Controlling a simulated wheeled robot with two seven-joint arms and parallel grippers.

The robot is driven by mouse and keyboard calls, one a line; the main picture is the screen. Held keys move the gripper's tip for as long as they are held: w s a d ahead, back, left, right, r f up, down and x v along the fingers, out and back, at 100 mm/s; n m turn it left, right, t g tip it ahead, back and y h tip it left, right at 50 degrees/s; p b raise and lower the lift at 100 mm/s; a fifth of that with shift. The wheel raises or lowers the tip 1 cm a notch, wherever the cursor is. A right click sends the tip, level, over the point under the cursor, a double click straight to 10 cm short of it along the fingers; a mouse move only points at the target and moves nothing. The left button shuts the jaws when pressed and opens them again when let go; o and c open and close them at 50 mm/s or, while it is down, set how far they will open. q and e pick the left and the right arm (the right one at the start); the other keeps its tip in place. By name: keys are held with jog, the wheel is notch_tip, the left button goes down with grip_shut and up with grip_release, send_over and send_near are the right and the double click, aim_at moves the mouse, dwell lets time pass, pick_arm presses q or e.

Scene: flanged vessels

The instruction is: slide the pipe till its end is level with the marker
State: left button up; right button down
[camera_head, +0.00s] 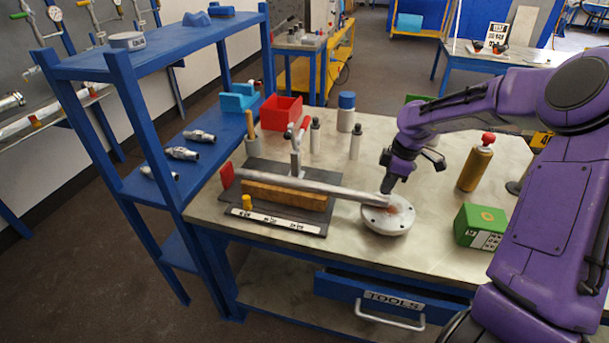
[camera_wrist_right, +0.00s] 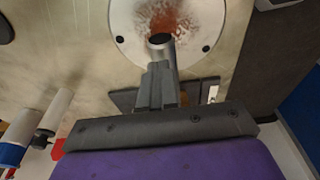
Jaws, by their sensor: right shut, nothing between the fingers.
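The grey metal pipe (camera_head: 325,187) lies along a wooden block (camera_head: 285,195) on a dark board. Its right end reaches over the round grey flange (camera_head: 388,217). In the wrist view its open end (camera_wrist_right: 160,42) shows over the flange (camera_wrist_right: 120,35), which has a rusty centre. A red piece (camera_head: 227,176) stands by the pipe's left end and a yellow peg (camera_head: 247,202) in front of it; I cannot tell which is the marker. My right gripper (camera_head: 387,186) is shut and empty, close to the pipe's right end; contact is unclear. The fingers also show in the wrist view (camera_wrist_right: 158,88). My left gripper is out of view.
A red-handled clamp (camera_head: 296,150) stands behind the pipe, and a white marked strip (camera_head: 275,220) lies in front. Bottles, a red bin (camera_head: 281,113) and a blue shelf (camera_head: 120,100) are behind and left. A green box (camera_head: 480,226) and brown bottle (camera_head: 476,168) are right.

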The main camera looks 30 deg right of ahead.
aim_at(307, 182)
jog(key=w+a+p, duration=0.1)
jog(key=w+a, duration=0.3)
jog(key=w, duration=0.1)
jog(key=w+a+p, duration=0.1)
jog(key=w+a, duration=0.4)
jog(key=w, duration=0.1)
jog(key=w+a+p, duration=0.1)
jog(key=w+a, duration=0.4)
jog(key=shift+w+r+p, duration=0.1)
jog(key=shift+w+p, duration=0.05)
jog(key=shift+p, duration=0.2)
jog(key=shift+a+f+p, duration=0.1)
jog(key=shift+f+p, duration=0.1)
jog(key=shift+p, duration=0.2)
jog(key=shift+f, duration=0.55)
